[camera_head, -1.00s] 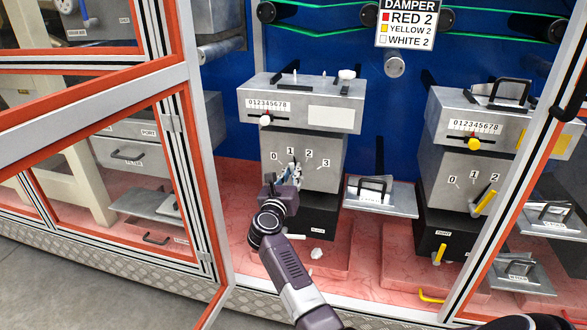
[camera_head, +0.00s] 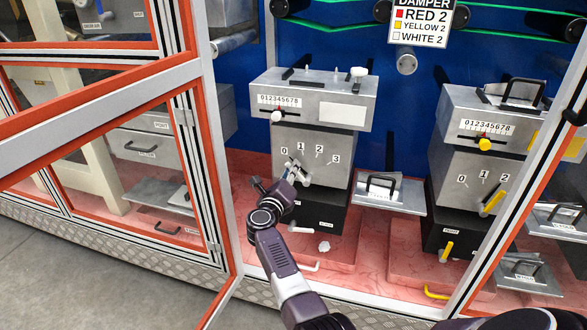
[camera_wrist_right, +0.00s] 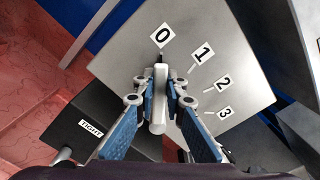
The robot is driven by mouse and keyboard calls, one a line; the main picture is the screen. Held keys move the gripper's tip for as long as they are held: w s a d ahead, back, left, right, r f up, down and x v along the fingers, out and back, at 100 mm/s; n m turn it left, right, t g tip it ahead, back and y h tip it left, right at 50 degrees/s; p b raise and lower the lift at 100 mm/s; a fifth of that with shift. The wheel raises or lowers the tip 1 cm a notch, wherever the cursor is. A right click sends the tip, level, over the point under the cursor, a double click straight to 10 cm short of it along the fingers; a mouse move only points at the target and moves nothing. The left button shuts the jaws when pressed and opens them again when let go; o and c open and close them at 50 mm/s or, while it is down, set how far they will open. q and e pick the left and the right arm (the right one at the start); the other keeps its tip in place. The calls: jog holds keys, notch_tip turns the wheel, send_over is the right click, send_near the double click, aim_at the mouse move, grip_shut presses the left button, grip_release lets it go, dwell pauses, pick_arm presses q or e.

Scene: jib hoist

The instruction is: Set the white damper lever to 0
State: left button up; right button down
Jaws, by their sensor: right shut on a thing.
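The white damper lever (camera_wrist_right: 158,98) sits on a grey box face in the right wrist view. Its upper end lies right below the dark tick at the 0 label (camera_wrist_right: 162,35). The labels 1, 2 and 3 fan out to its right. My right gripper (camera_wrist_right: 160,101) has its two blue-padded fingers closed on either side of the lever. In the head view my right gripper (camera_head: 297,174) is at the white unit's dial and hides most of the lever. My left gripper is not in view.
The yellow lever (camera_head: 493,202) is on the unit to the right. A grey plate with a black handle (camera_head: 384,183) stands between the units. An open orange-edged door (camera_head: 205,150) is left of my arm. The damper sign (camera_head: 421,25) reads white 2.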

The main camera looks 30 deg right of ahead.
aim_at(295, 134)
dwell(0.4)
jog(key=c, duration=2)
grip_release()
jog(key=shift+a, duration=0.1)
jog(key=shift+o, duration=0.2)
notch_tip(295, 134, up, 10)
jog(key=shift+f, duration=0.1)
